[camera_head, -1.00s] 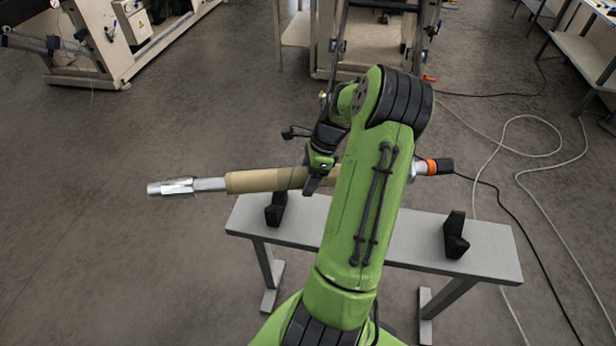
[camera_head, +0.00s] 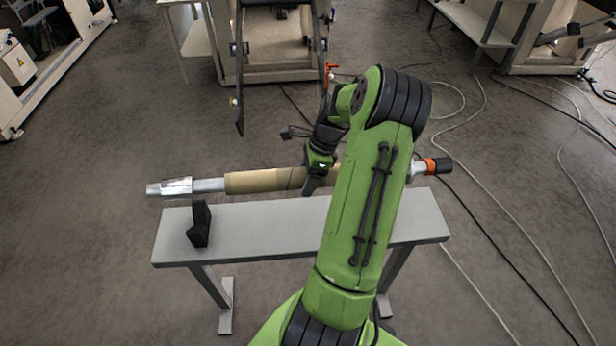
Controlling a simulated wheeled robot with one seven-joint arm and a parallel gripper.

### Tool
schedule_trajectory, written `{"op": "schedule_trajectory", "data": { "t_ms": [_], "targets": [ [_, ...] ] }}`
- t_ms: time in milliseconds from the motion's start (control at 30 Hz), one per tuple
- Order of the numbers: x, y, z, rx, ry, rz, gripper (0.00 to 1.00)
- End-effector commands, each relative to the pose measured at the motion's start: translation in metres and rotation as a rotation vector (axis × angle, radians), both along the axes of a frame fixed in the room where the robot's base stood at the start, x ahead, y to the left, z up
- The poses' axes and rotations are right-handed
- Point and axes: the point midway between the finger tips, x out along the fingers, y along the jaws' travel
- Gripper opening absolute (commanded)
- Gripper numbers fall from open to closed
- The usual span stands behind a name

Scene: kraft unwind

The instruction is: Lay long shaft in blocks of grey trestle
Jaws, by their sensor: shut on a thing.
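The long shaft (camera_head: 208,185) has a silver left end, a brown sleeve (camera_head: 262,181) around its middle, and an orange and black right end (camera_head: 438,165). My gripper (camera_head: 316,184) is shut on the sleeved middle and holds the shaft roughly level. The grey trestle (camera_head: 265,225) stands below and nearer to me. The shaft shows along its far edge; the exact height gap cannot be told. A black block (camera_head: 199,224) stands on the trestle's left part, apart from the shaft. My arm hides the other block and part of the shaft.
A beige machine frame (camera_head: 280,60) with dark upright bars stands beyond the shaft. Pale and dark cables (camera_head: 515,250) lie on the floor at right. A grey bench (camera_head: 475,30) is at the back right. The floor left of the trestle is clear.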

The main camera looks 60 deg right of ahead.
Motion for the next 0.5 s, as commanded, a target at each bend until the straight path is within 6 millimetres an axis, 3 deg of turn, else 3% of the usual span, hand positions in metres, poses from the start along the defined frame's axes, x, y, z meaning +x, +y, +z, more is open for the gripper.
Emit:
{"op": "schedule_trajectory", "data": {
  "t_ms": [500],
  "targets": [
    [0.0,-0.001,-0.051,-0.002,-0.002,0.0,0.0]
  ]
}}
